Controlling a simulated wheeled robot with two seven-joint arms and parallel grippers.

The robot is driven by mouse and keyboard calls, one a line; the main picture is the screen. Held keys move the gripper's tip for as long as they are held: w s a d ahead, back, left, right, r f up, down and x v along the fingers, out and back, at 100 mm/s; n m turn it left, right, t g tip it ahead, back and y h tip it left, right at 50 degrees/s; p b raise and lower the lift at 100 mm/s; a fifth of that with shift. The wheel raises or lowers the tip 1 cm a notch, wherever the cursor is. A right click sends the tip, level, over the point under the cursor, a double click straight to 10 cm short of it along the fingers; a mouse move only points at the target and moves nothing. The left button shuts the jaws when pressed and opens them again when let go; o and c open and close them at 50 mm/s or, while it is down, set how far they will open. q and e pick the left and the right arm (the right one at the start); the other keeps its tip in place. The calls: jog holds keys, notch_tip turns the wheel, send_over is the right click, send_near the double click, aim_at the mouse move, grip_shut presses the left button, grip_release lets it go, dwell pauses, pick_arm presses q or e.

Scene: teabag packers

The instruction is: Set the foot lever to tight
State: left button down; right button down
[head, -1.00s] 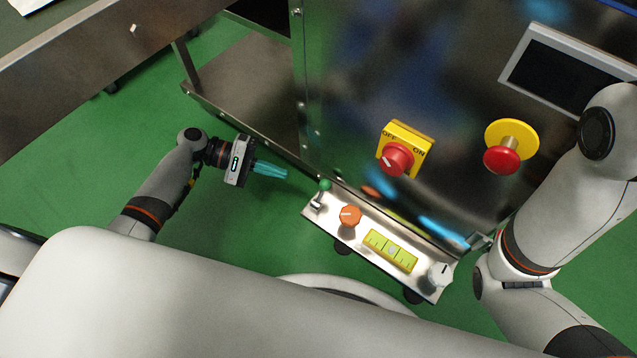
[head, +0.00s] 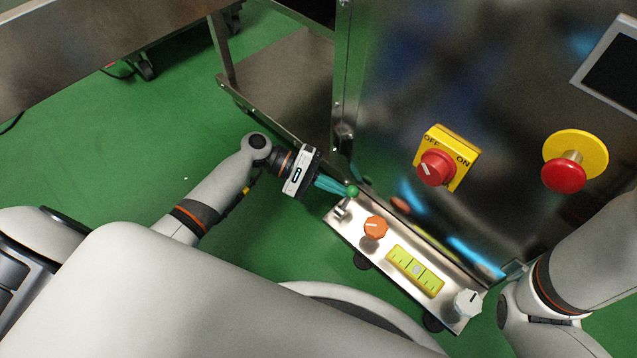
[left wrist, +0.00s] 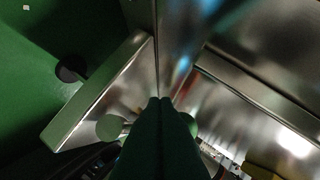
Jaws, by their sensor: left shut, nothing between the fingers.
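The foot lever, with a green ball knob (head: 352,191), stands at the left end of a low metal panel (head: 395,252) at the machine's foot. In the left wrist view a green ball (left wrist: 110,127) shows just left of the fingers. My left gripper (head: 346,190) has teal fingers, shut and empty, with their tips right beside the ball in the head view. I cannot tell whether they touch it. The fingers (left wrist: 165,102) hide part of the panel in the left wrist view. My right gripper is out of view; only its arm shows at right.
The panel also carries an orange knob (head: 375,228), a yellow level (head: 415,271) and a white knob (head: 468,303). Above are a red OFF/ON switch (head: 436,166) and a red emergency button (head: 564,174). Green floor (head: 120,150) is open at left.

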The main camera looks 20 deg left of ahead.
pick_arm(q)
jog(key=shift+w+d+f, duration=0.1)
jog(key=shift+d+f, duration=0.05)
jog(key=shift+d, duration=0.55)
jog(key=shift+p, duration=0.4)
